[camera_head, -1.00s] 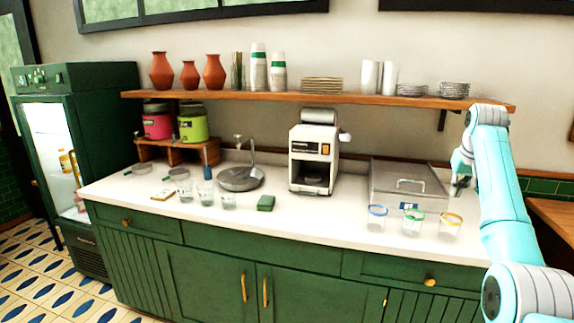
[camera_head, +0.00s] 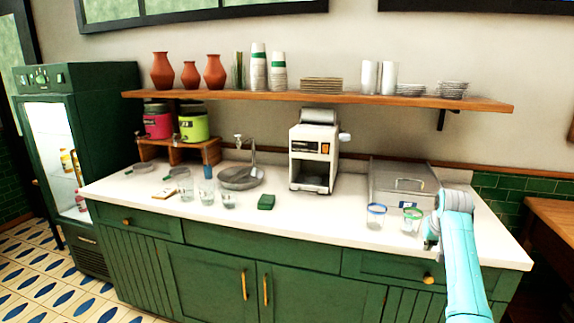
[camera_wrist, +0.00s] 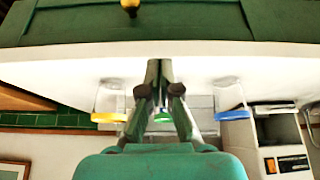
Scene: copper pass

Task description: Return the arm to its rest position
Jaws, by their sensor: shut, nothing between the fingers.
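My arm reaches in from the lower right of the head view, bent low. My gripper (camera_head: 430,238) is at the front right edge of the white counter. In the wrist view, which is upside down, its fingers (camera_wrist: 160,72) are shut with nothing between them. A green-rimmed glass (camera_head: 411,221) stands just left of the gripper in the head view, and the fingers partly cover it in the wrist view. A blue-rimmed glass (camera_head: 376,216) stands further left. A yellow-rimmed glass (camera_wrist: 110,104) shows in the wrist view; my arm hides it in the head view.
The counter (camera_head: 320,221) holds a steel lidded box (camera_head: 385,176), a white coffee machine (camera_head: 313,158), a green sponge (camera_head: 266,202) and several clear glasses. A wooden shelf (camera_head: 330,98) hangs above. A green cabinet (camera_head: 215,275) with brass handles is below. Open floor lies at the left.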

